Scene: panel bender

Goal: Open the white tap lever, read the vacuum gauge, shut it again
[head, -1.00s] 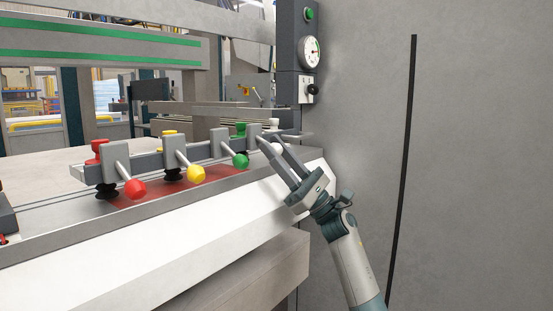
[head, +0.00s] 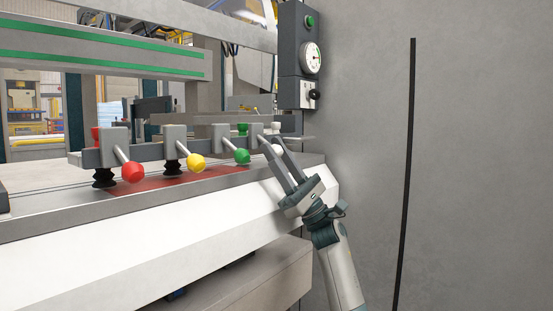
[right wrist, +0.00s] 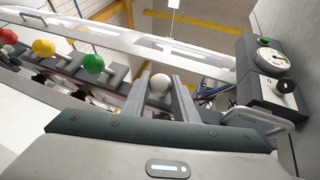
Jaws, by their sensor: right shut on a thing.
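The white tap lever ends in a white ball knob (right wrist: 158,86), at the far end of a row of taps. My right gripper (head: 274,154) is shut on this knob, with one finger on each side of it. In the head view the fingers partly hide the white knob (head: 277,150) and its lever rod. The round vacuum gauge (head: 310,57) is on a dark panel on the wall, above and right of the taps. It also shows at a slant in the right wrist view (right wrist: 271,60). Its reading is too small to make out. My left gripper is not in view.
Red (head: 132,173), yellow (head: 196,163) and green (head: 241,156) tap levers stand left of the white one on the same rail. A green button (head: 309,21) and a black knob (head: 315,95) flank the gauge. The grey wall (head: 480,150) is bare except for a black strip.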

